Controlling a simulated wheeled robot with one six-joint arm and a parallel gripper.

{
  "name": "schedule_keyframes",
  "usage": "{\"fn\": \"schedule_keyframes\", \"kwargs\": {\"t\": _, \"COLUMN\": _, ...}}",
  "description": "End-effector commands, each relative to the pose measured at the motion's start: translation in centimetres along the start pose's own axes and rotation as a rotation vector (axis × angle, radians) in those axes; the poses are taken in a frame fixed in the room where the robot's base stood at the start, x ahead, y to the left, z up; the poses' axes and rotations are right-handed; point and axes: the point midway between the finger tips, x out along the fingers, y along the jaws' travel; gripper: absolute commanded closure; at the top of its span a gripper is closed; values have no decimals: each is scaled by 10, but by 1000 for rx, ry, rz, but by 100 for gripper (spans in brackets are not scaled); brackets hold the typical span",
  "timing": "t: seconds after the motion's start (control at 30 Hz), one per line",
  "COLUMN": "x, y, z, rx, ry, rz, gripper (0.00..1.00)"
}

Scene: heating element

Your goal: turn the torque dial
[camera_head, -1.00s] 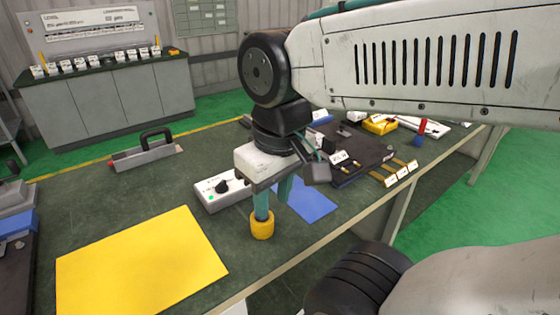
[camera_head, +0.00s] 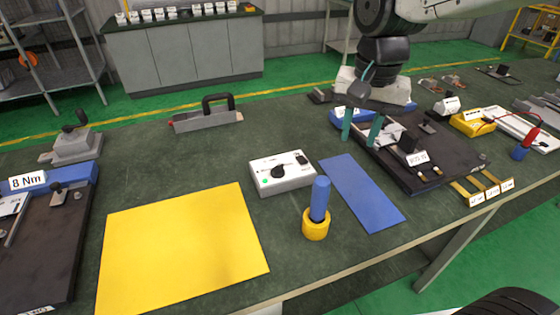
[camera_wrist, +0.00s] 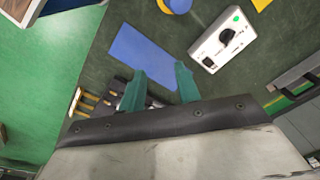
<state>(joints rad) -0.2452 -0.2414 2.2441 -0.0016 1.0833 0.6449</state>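A blue cylinder (camera_head: 320,199) stands upright in a yellow ring (camera_head: 316,226) on the dark green bench. Left of it is a white box (camera_head: 262,187) with a black knob (camera_head: 278,171) and a green light. I cannot tell for sure which of these is the torque dial. My gripper (camera_head: 360,128) hangs above the dark fixture, to the right of and behind the blue cylinder, apart from it. Its two teal fingers are apart and empty. In the wrist view the fingers (camera_wrist: 160,73) also stand apart; the white box (camera_wrist: 210,50) is beyond them.
A yellow mat (camera_head: 180,245) and a blue mat (camera_head: 360,192) lie flat on the bench. The dark fixture (camera_head: 425,180) with labelled parts stands right. A board marked "8 Nm" (camera_head: 28,182) is far left. A black-handled tool (camera_head: 207,118) lies behind.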

Motion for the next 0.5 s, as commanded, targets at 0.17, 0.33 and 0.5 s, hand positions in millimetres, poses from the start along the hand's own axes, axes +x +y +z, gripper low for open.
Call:
{"fn": "schedule_keyframes", "kwargs": {"t": 0.17, "x": 41, "y": -85, "z": -31, "rx": 167, "ry": -28, "rz": 21, "gripper": 67}}
{"fn": "schedule_keyframes", "kwargs": {"t": 0.33, "x": 77, "y": -142, "z": -41, "rx": 294, "ry": -37, "rz": 34, "gripper": 67}}
{"fn": "schedule_keyframes", "kwargs": {"t": 0.5, "x": 97, "y": -168, "z": -43, "rx": 356, "ry": -39, "rz": 41, "gripper": 67}}
